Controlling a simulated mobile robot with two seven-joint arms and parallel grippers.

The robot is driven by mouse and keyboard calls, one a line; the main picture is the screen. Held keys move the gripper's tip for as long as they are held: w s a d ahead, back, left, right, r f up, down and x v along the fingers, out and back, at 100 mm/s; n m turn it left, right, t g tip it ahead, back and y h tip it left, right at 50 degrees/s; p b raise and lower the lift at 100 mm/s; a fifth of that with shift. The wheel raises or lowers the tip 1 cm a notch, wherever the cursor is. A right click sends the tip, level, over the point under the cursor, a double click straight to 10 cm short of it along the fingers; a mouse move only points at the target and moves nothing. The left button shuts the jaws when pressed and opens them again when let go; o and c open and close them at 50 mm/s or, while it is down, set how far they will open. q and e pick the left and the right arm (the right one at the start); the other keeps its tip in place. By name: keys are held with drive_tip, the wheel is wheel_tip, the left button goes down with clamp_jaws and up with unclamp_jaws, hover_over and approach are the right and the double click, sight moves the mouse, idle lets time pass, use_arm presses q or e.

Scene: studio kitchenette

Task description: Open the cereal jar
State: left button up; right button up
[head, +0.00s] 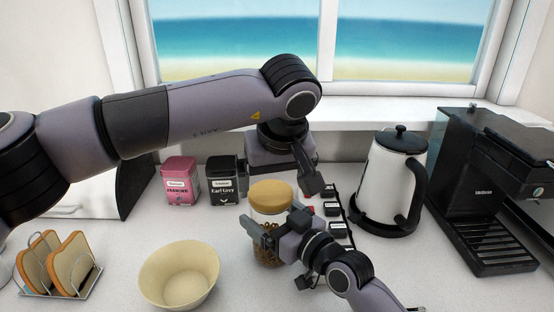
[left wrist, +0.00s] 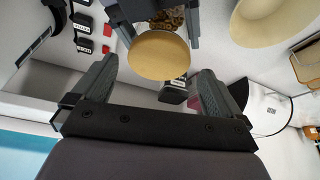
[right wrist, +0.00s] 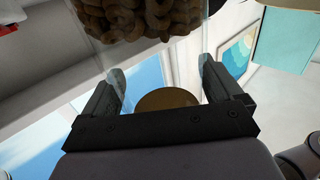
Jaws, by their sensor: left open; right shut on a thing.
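The cereal jar (head: 268,256) stands on the counter, clear glass with brown ring cereal inside and a round wooden lid (head: 271,196) seated on top. My right gripper (head: 276,232) is shut on the jar's glass body from the front, below the lid. In the right wrist view the cereal (right wrist: 140,18) and lid (right wrist: 168,98) show through and beyond the fingers. My left gripper (head: 296,180) is open above and behind the jar. In the left wrist view the lid (left wrist: 158,58) lies between and beyond its fingers, apparently not touched.
A cream bowl (head: 180,274) and a toast rack (head: 62,266) stand to the left. Pink (head: 181,182) and black (head: 222,182) tins stand behind. A spice rack (head: 335,210) is close on the jar's right, then a kettle (head: 391,180) and coffee machine (head: 480,200).

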sight(271, 193)
use_arm(q)
drive_tip(key=shift+x, duration=1.8)
drive_tip(key=c, duration=0.9)
drive_tip(key=shift+r, duration=0.2)
drive_tip(key=shift+r, duration=0.9)
drive_tip(key=shift+r, duration=0.1)
